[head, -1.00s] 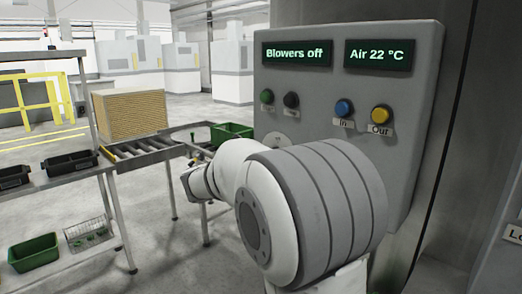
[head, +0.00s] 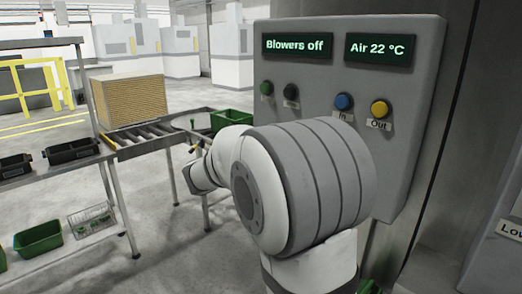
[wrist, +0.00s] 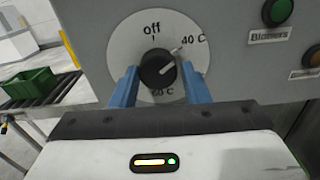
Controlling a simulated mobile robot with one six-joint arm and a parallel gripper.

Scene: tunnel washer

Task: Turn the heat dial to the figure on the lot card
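The heat dial is a black knob (wrist: 157,69) on a round white plate (wrist: 197,60) in the wrist view. The plate reads "off" at the top, "40 C" at upper right and "60 C" below, partly hidden. The knob's white pointer aims to the upper right, at about 40 C. My gripper (wrist: 159,76) has its two blue fingers apart, one at each side of the knob, with narrow gaps seeming to show. In the head view my arm hides the dial. A white label (head: 510,230) starting "Lo" is cut off at the right edge; no figure is readable.
The grey control panel (head: 432,75) has displays reading "Blowers off" (head: 297,46) and "Air 22 °C" (head: 380,49). Green (head: 266,88), black (head: 291,91), blue (head: 343,101) and yellow (head: 380,109) buttons sit below. A roller conveyor (head: 150,133) and green bin (head: 231,119) stand left.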

